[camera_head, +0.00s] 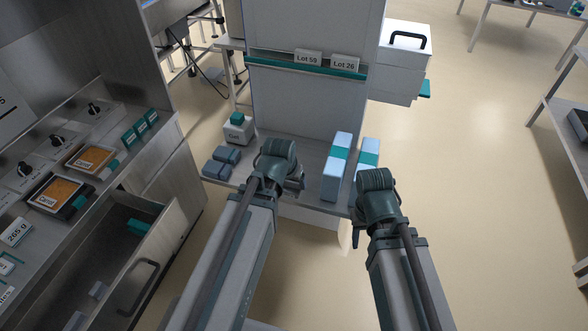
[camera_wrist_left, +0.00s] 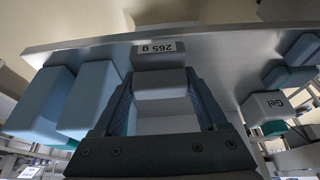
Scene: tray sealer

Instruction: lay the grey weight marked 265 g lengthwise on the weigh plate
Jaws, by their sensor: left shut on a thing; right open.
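The grey weight (camera_wrist_left: 159,54) shows in the left wrist view, its label reading 265 g and appearing upside down. My left gripper (camera_wrist_left: 163,92) is shut on it, with a paler grey block face between the fingers. In the head view my left gripper (camera_head: 288,180) is over the front of the bench shelf, and its arm hides the weight. My right gripper (camera_head: 358,228) is open, to the right at the shelf's front edge. I cannot pick out the weigh plate for sure in either view.
Two tall pale blue boxes (camera_head: 338,166) with teal bands stand right of my left gripper. A white Gel box (camera_head: 237,130) and several dark blue blocks (camera_head: 221,162) are to its left. An open drawer (camera_head: 125,240) juts out at the left. A tall grey panel (camera_head: 313,100) rises behind.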

